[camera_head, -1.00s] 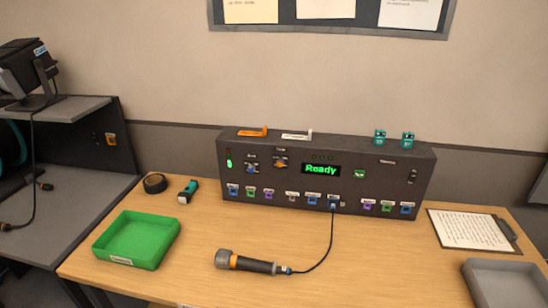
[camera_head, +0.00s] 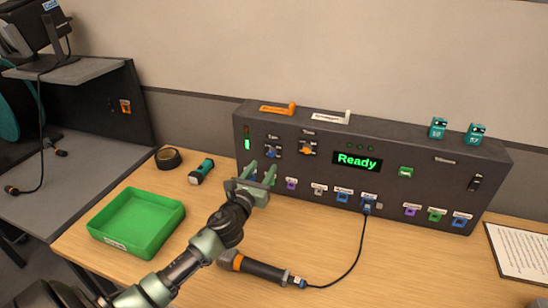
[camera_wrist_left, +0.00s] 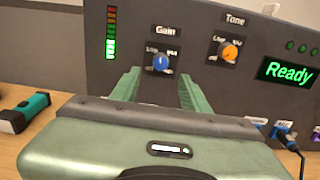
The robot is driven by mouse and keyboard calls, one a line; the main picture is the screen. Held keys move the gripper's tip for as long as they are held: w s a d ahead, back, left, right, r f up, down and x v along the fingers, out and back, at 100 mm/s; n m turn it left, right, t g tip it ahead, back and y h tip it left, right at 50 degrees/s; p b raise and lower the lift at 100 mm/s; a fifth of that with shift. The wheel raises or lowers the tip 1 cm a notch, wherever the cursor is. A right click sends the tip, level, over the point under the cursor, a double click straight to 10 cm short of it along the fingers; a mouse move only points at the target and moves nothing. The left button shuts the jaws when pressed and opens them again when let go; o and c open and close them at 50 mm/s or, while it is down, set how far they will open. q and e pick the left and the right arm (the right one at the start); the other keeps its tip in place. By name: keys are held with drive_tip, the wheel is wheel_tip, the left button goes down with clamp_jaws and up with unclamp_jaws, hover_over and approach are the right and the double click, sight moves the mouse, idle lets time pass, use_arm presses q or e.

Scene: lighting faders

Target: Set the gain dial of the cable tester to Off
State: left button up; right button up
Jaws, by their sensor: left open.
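The cable tester (camera_head: 400,178) is a long dark box at the back of the table, with a green "Ready" display (camera_head: 357,160). Its blue gain dial (camera_head: 272,153) is on the left of the front panel; it also shows in the left wrist view (camera_wrist_left: 161,62) under the label "Gain". I cannot read which mark the dial points to. My left gripper (camera_head: 262,174) is open and empty, in front of the panel just below the dial. In the left wrist view the dial appears between the two green fingers (camera_wrist_left: 158,85), apart from them. My right gripper is not in view.
An orange tone dial (camera_head: 307,150) is right of the gain dial. A row of coloured sockets runs below, one with a microphone (camera_head: 255,267) cable plugged in. A green tray (camera_head: 137,220), tape roll (camera_head: 168,158) and flashlight (camera_head: 201,171) are at the left.

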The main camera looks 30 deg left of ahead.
sight(271, 154)
use_arm(q)
drive_tip(key=w, duration=0.2)
drive_tip(key=r, duration=0.1)
drive_tip(key=shift+w+a, duration=0.3)
drive_tip(key=shift+w, duration=0.1)
drive_tip(key=x, duration=0.2)
drive_tip(key=shift+w+a+f, duration=0.1)
drive_tip(key=shift+w+f, duration=0.2)
drive_tip(key=shift+w+a, duration=0.1)
drive_tip(key=shift+w, duration=0.35)
drive_tip(key=c, duration=0.9)
clamp_jaws()
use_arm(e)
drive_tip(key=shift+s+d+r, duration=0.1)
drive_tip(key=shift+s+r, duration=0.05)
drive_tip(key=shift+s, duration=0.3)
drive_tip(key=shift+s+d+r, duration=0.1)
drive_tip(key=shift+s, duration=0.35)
